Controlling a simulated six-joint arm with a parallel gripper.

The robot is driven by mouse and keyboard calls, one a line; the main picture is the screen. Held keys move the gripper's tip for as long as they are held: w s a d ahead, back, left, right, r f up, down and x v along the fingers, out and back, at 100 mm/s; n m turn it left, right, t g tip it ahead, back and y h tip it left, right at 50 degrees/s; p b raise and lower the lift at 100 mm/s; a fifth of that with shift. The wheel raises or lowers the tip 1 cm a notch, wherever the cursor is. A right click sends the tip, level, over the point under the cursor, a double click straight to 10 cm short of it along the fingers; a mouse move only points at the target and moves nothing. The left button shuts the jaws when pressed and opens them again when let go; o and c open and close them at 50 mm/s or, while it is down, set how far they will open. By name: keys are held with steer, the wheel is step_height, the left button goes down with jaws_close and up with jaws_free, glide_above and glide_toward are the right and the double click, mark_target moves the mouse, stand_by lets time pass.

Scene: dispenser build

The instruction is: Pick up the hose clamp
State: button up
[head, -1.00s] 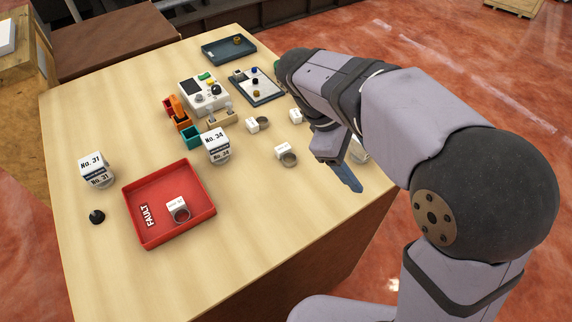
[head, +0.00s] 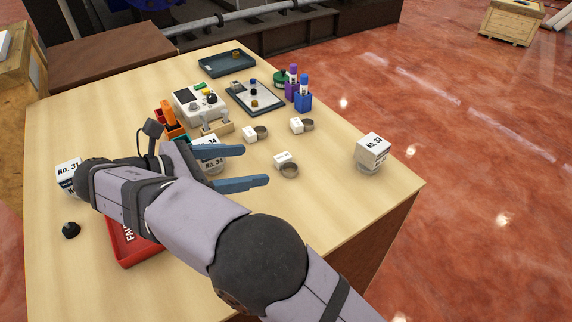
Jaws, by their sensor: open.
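Several small metal rings that look like hose clamps, each beside a white labelled block, lie on the table. One ring (head: 289,170) is at the centre, just right of my gripper in the picture. Two others, a ring (head: 262,132) and another ring (head: 307,124), lie farther back. My gripper (head: 256,167) is open and empty, its two blue fingers pointing right. Its height above the table is hard to judge. My arm hides most of the red FAULT tray (head: 128,247) and whatever lies in it.
A No. 34 box (head: 210,142) stands behind my gripper, and a No. 33 box (head: 373,148) is near the right edge. A device with buttons (head: 199,106), a dark clipboard-like tray (head: 255,97) and purple and blue bottles (head: 303,99) stand at the back. The right front of the table is clear.

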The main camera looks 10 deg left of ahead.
mark_target(287, 164)
steer(key=shift+f, duration=0.4)
steer(key=x, duration=0.6)
steer(key=shift+w+d, duration=0.1)
steer(key=shift+w, duration=0.05)
steer(key=shift+a+p+x, duration=0.25)
steer(key=shift+p+x, duration=0.1)
steer(key=shift+x, duration=2.5)
steer(key=shift+w, duration=0.15)
steer(key=c, duration=1.1)
